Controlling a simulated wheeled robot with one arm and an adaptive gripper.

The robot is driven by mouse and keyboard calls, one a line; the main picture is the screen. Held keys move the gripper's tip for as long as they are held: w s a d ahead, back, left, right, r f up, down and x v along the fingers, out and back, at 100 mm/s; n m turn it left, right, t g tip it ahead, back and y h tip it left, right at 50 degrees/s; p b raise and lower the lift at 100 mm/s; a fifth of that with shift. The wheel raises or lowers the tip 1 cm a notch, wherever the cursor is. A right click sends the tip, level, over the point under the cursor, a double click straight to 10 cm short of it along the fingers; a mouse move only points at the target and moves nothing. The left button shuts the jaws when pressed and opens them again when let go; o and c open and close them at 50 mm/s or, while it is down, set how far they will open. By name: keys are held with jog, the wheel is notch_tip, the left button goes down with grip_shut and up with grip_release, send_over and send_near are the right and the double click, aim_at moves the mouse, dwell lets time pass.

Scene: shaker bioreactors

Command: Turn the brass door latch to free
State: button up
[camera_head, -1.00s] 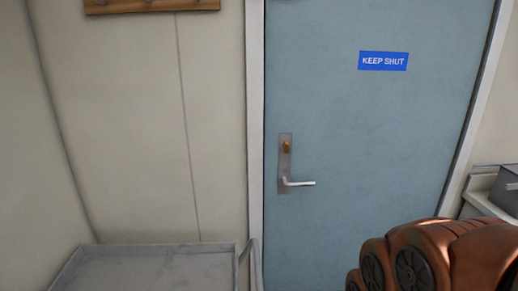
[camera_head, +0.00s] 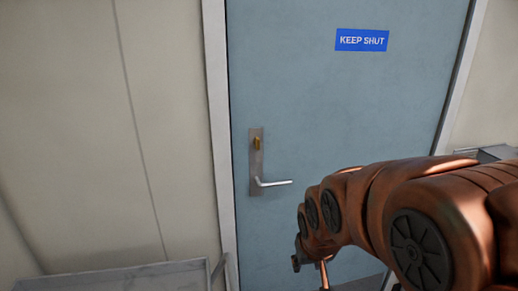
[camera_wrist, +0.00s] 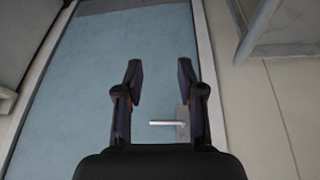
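The brass latch (camera_head: 257,142) is a small gold knob on the upper part of a grey metal plate (camera_head: 255,163). The plate is on the left side of a blue door (camera_head: 340,110). A silver lever handle (camera_head: 273,183) sits below the latch and points right. In the wrist view the lever (camera_wrist: 165,123) and plate (camera_wrist: 183,125) show beyond my gripper, near its right finger; the brass latch cannot be made out there. My gripper (camera_wrist: 160,70) is open and empty, its two dark fingers apart, and it is clear of the door hardware. In the head view my arm covers the door's lower right.
A blue KEEP SHUT sign (camera_head: 362,40) is high on the door. A grey tray-topped cart (camera_head: 140,279) stands at the lower left, beside the white door frame (camera_head: 218,130). A grey object (camera_head: 494,154) is at the right edge.

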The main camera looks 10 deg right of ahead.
jog(key=w+d+r+t+b, duration=0.1)
jog(key=w+r+t+b, duration=0.15)
jog(key=w, duration=0.75)
jog(key=w+r+t+b, duration=0.15)
jog(key=w+t, duration=0.25)
jog(key=w, duration=0.6)
jog(key=n+t+y+b, duration=0.1)
jog(key=t+b, duration=0.1)
jog(key=t, duration=0.5)
send_near(258, 142)
jog(key=w, duration=0.1)
jog(key=w+p, duration=0.1)
jog(key=w, duration=0.6)
jog(key=shift+p, duration=0.4)
jog(key=shift+w+f, duration=0.15)
jog(key=shift+w, duration=0.35)
jog(key=shift+c, duration=0.4)
grip_shut()
